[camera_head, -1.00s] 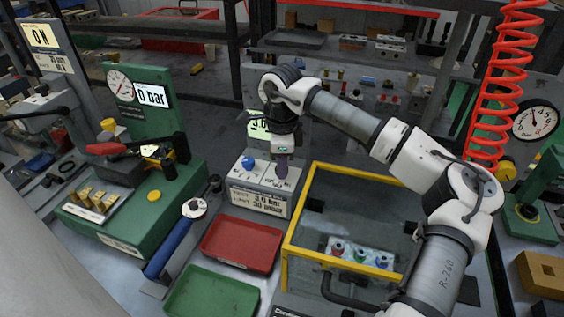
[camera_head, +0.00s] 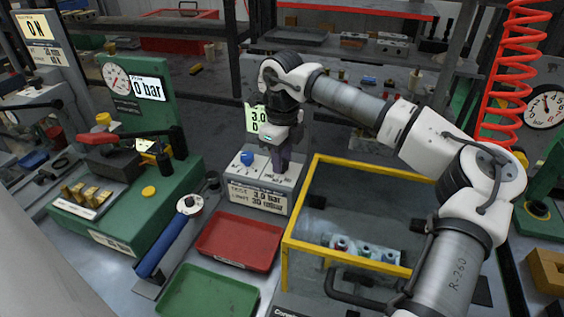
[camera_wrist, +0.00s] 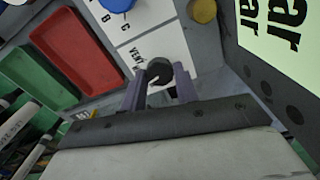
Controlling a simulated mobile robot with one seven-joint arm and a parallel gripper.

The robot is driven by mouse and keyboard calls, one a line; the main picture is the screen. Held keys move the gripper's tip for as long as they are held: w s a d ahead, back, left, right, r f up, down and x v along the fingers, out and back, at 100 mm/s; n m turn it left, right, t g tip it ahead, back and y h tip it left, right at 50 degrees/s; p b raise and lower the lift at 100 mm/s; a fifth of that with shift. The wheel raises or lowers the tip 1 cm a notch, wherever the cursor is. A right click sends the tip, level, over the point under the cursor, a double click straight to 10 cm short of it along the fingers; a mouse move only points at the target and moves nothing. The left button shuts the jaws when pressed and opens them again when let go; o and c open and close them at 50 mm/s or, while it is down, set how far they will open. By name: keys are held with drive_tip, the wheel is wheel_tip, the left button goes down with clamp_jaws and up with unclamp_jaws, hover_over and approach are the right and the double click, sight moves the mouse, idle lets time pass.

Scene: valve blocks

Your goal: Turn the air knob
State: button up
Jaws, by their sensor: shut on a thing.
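A light-topped valve box (camera_head: 262,198) carries a blue knob (camera_head: 247,158) at its left and a dark knob at its right. In the wrist view, the two purple fingers of my gripper (camera_wrist: 160,88) are shut on the dark knob (camera_wrist: 159,70), beside a panel marked "VENT". The blue knob (camera_wrist: 118,4) stands apart from the fingers, cut by the top edge, with letters B and C near it.
A red tray (camera_head: 238,240) and a green tray (camera_head: 210,292) lie in front of the box. A yellow-framed clear enclosure (camera_head: 350,168) stands close on the right. A green test stand (camera_head: 140,205) reading 0 bar is on the left. A display (camera_head: 257,118) showing 3.0 is behind my gripper.

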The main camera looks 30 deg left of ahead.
drive_tip(key=shift+m+b, duration=0.5)
drive_tip(key=shift+m, duration=0.7)
drive_tip(key=o, duration=1)
wheel_tip(320, 180, up, 14)
drive_tip(key=shift+f+b, duration=0.1)
drive_tip(key=shift+b, duration=0.45)
